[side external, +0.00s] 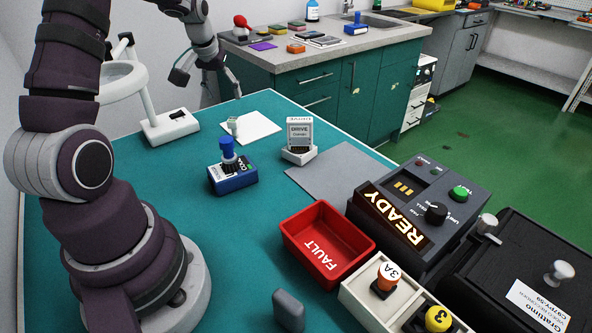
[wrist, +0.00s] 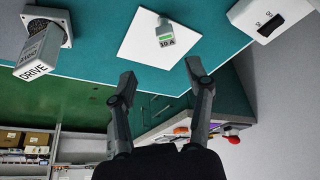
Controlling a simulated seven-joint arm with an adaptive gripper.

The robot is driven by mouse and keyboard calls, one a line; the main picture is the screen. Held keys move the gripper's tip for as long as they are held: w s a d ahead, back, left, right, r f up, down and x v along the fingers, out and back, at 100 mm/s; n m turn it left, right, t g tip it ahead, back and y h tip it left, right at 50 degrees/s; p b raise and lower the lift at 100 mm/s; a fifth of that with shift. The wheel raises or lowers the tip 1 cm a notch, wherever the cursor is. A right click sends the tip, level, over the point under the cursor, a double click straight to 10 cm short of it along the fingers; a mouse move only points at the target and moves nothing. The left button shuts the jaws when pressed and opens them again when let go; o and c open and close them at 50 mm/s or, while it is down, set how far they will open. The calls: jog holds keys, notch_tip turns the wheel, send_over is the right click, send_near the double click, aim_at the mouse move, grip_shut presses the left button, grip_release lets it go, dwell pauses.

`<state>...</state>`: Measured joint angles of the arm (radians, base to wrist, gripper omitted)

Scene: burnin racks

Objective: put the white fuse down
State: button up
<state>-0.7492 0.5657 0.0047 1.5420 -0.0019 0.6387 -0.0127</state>
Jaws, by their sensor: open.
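In the wrist view the fuse (wrist: 165,31) reads "10 A" and stands on the same white sheet (wrist: 150,48). My gripper (side external: 208,84) is at the table's back edge, behind and above the fuse. In the wrist view its two fingers (wrist: 161,75) are spread wide with nothing between them. They are apart from the fuse.
A DRIVE module (side external: 299,132) sits in a white socket, beside a blue block with a knob (side external: 233,177). A magnifier lamp base (side external: 169,128) stands left. Nearer are a red FAULT bin (side external: 303,264), a READY tester (side external: 455,206) and a fuse tray (side external: 365,303). A grey mat (side external: 335,172) is mostly clear.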

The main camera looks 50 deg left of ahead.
jog(key=d+r+m, duration=0.2)
jog(key=d+r, duration=0.3)
jog(key=d, duration=0.4)
jog(key=s+d+r+m+t+h, duration=0.2)
jog(key=s+d+m, duration=0.4)
jog(key=s+d, duration=0.4)
jog(key=d+r+h, duration=0.1)
jog(key=d, duration=0.5)
jog(key=shift+s+m, duration=0.15)
jog(key=shift+m, duration=0.25)
